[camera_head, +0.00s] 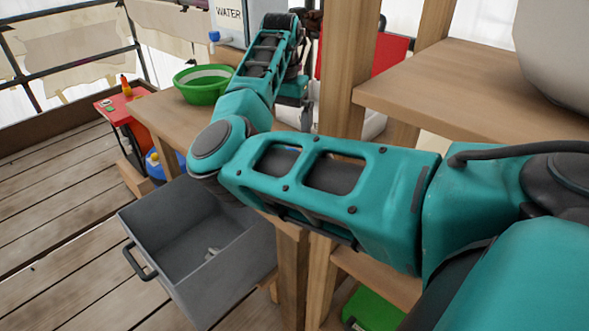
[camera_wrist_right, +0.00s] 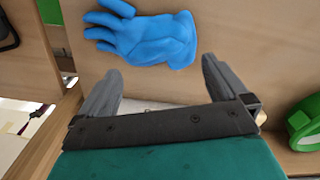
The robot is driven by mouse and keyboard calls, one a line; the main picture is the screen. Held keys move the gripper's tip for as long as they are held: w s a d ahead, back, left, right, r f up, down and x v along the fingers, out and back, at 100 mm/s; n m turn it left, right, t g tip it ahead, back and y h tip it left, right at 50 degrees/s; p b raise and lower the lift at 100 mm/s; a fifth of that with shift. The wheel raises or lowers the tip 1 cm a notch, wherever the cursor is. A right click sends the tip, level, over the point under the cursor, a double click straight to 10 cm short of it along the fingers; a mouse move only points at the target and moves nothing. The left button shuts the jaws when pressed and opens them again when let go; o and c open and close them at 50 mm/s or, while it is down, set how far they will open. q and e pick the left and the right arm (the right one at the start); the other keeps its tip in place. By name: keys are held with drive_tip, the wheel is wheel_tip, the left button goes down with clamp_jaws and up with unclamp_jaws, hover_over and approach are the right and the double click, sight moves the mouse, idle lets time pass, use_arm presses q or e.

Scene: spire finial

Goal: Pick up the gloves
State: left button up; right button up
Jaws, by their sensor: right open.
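Blue gloves (camera_wrist_right: 155,40) lie on a wooden surface at the top of the right wrist view, fingers pointing left. I cannot tell whether it is one glove or two stacked. My right gripper (camera_wrist_right: 162,82) is open and empty, its two grey fingers apart and pointing toward the gloves, with a gap between. In the head view my right arm reaches across from the right, and its gripper (camera_head: 307,108) is mostly hidden behind the wrist and a wooden post. The gloves cannot be made out in the head view. My left gripper is not in view.
In the head view a green bowl (camera_head: 203,84) sits on the wooden bench, near a WATER container (camera_head: 230,22). A wooden post (camera_head: 345,70) stands close to my right gripper. An open grey drawer (camera_head: 165,225) juts out below. A green round object (camera_wrist_right: 304,125) is right of the gripper.

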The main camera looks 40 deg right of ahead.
drive_tip(key=f, duration=0.4)
drive_tip(key=f+b, duration=0.1)
drive_tip(key=f, duration=0.1)
drive_tip(key=shift+s+d+f, duration=0.2)
drive_tip(key=shift+s+f, duration=0.15)
drive_tip(key=shift+r, duration=0.1)
drive_tip(key=c, duration=1.1)
